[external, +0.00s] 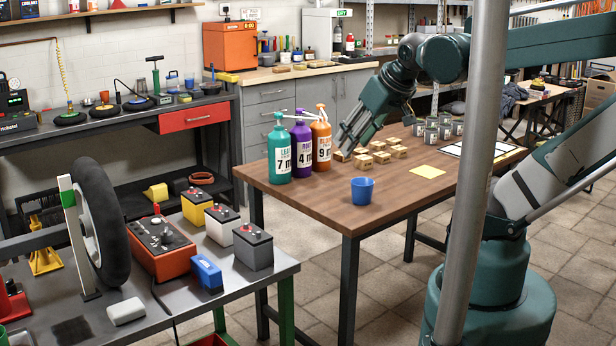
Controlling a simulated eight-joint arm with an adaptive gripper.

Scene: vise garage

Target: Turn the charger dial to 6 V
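An orange-red box with a dark top panel (162,252), which looks like the charger, sits on the grey bench at lower left. Small knobs and a red part show on its panel; the dial's markings and setting are too small to read. My gripper (350,148) points down over the wooden table, beside the pump bottles and above small wooden blocks. It is well to the right of the charger and apart from it. Nothing clear shows between its fingers, and their opening is hard to judge.
Yellow, white and grey batteries (252,247) and a blue box (206,273) stand right of the charger. A wheel (100,222) stands at its left. Pump bottles (279,152), a blue cup (362,190) and cans are on the wooden table (310,205). A grey pole (470,180) blocks part of the view.

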